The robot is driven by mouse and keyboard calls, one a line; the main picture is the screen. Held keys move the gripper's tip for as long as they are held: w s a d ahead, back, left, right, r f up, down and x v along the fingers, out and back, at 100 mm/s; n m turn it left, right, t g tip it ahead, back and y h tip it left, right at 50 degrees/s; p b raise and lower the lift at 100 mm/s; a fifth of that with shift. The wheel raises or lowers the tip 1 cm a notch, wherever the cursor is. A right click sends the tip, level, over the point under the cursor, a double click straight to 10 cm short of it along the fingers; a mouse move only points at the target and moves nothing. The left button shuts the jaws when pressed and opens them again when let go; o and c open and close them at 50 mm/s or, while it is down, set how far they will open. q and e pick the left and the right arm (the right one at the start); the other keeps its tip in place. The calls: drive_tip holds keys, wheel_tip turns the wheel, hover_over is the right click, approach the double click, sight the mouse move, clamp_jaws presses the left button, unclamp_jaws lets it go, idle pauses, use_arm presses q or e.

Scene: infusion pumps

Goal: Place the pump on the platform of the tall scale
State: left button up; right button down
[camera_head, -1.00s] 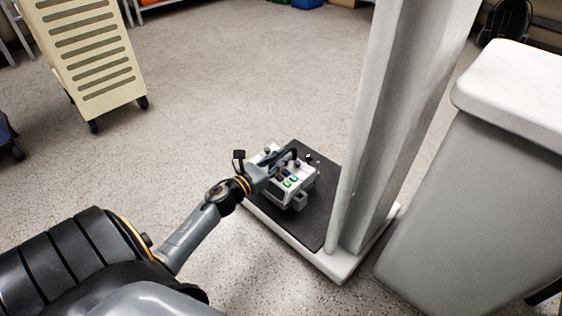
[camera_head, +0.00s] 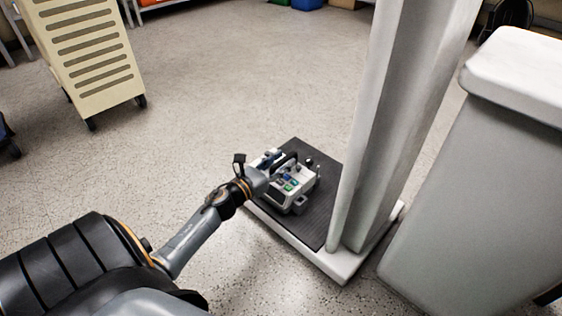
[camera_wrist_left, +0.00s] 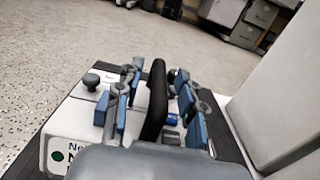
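The pump (camera_head: 297,193) is a white box with a black arched handle and coloured buttons. It sits upright on the dark ribbed platform (camera_head: 316,222) of the tall scale, left of the scale's grey column (camera_head: 385,120). My left gripper (camera_head: 274,167) is at the pump's top by the handle. In the left wrist view its blue-padded fingers (camera_wrist_left: 155,76) stand apart on both sides of the black handle (camera_wrist_left: 156,108), with gaps showing. My left gripper is open. The pump's lower side is partly hidden there. My right gripper is not in view.
A large grey-white cabinet or bin (camera_head: 475,190) stands close to the right of the scale. A cream slatted cart (camera_head: 88,55) on casters stands at the far left. The speckled floor (camera_head: 225,85) between them is clear.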

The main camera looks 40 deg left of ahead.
use_arm(q)
drive_tip(key=s+a+p, duration=0.1)
drive_tip(key=s+p, duration=0.3)
drive_tip(key=s, duration=0.8)
